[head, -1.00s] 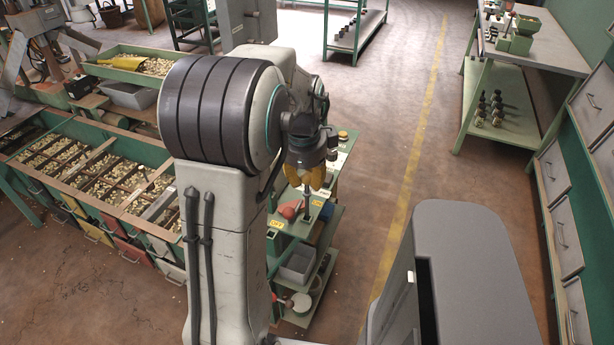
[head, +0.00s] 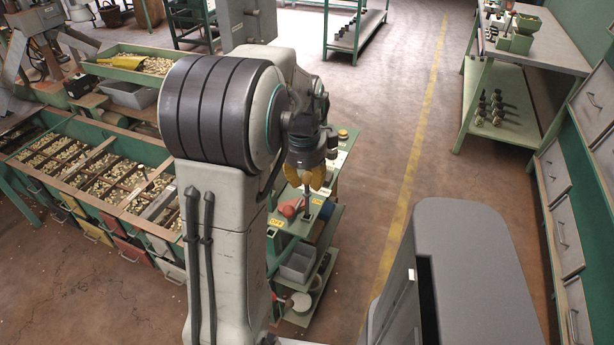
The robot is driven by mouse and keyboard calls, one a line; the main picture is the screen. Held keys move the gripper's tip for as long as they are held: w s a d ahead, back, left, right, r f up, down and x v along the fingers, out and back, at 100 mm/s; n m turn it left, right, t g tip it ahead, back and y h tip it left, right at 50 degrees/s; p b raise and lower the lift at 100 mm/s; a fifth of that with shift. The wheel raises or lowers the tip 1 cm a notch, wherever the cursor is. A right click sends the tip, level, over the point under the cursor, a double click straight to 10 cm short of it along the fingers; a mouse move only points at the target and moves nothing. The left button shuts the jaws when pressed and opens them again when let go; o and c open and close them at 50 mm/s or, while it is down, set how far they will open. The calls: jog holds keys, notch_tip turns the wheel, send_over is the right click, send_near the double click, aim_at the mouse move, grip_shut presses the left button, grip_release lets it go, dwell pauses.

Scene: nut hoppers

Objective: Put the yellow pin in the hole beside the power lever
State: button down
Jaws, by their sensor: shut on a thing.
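My gripper (head: 307,186) has yellow fingers and points down over the near end of a green cart (head: 310,236). It is shut on a thin, dark, upright piece just below the fingertips. This is likely the yellow pin, but the fingers hide most of it and its colour is unclear. A red lever handle (head: 289,210) lies on the cart top just left of and below the fingertips, beside yellow "OFF" labels (head: 276,222). A small dark block (head: 327,209) stands to the right. The hole is too small to make out, and I cannot tell whether the piece touches the cart.
The cart's lower shelves hold a grey bin (head: 298,264) and small parts. A green sorting bench (head: 85,190) with compartments of nuts stands left. A grey cabinet-like body (head: 465,265) is at the lower right. The floor with the yellow line (head: 411,170) is clear.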

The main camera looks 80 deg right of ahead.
aim_at(306, 195)
jog(key=shift+f+b, duration=3)
jog(key=shift+f, duration=0.75)
jog(key=c, duration=0.9)
grip_release()
jog(key=shift+c, duration=0.2)
jog(key=shift+a, duration=0.1)
jog(key=shift+f, duration=0.1)
jog(key=r, duration=0.4)
jog(key=a+r, duration=0.1)
jog(key=r, duration=0.3)
jog(key=a+r, duration=0.1)
jog(key=r, duration=0.3)
jog(key=shift+r, duration=0.15)
jog(key=shift+r, duration=0.1)
